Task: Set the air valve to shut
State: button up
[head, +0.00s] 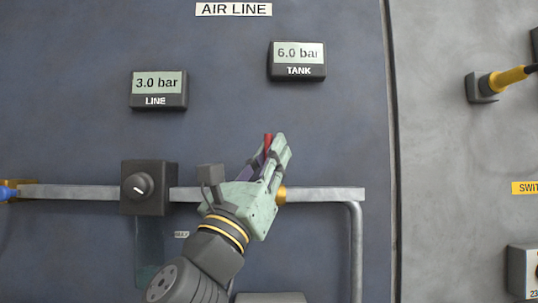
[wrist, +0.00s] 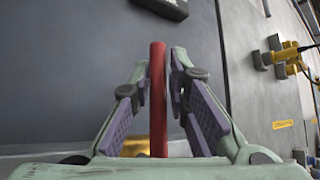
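The air valve has a red lever (head: 267,139) and a brass body (head: 281,194) on the horizontal grey pipe. In the head view only the lever's upper end shows, above the pipe; my gripper hides the rest. In the wrist view the lever (wrist: 158,100) runs straight up from the brass body (wrist: 178,148), so it stands across the pipe. My gripper (head: 273,146) is at the lever, with one finger on each side.
A LINE gauge (head: 158,90) reads 3.0 bar and a TANK gauge (head: 297,61) reads 6.0 bar. A dark box with a round knob (head: 138,187) sits on the pipe (head: 325,194) to the left. A yellow-handled device (head: 503,80) is on the grey panel at right.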

jog(key=shift+a+f, duration=0.1)
jog(key=v, duration=1.2)
